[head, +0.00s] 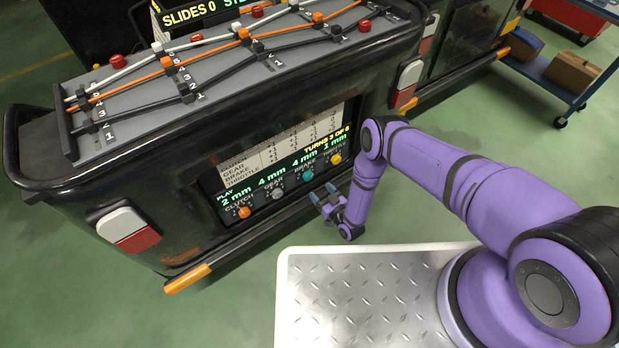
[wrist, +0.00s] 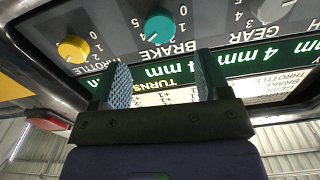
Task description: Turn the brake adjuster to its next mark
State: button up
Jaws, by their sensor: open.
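The brake adjuster is a teal knob (head: 308,174) on the panel low on the rickshaw's side, under a display reading 4 mm for brake. In the wrist view the teal knob (wrist: 158,26) shows upside down, with marks around it and the word BRAKE beside it. My gripper (head: 329,200) is open and empty, just below and to the right of the knob in the head view. In the wrist view its fingers (wrist: 160,82) stand apart, short of the knob and not touching it. The knob's exact mark is hard to read.
A yellow throttle knob (wrist: 73,48) is close beside the teal one; grey gear (head: 278,193) and orange clutch (head: 243,212) knobs are on its other side. The display (head: 285,150) reads TURNS 3 OF 6. A black bumper edge with an orange strip (head: 187,278) runs below.

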aim_at(310, 178)
jog(key=x, duration=0.7)
jog(key=shift+w+a, duration=0.15)
jog(key=c, duration=0.9)
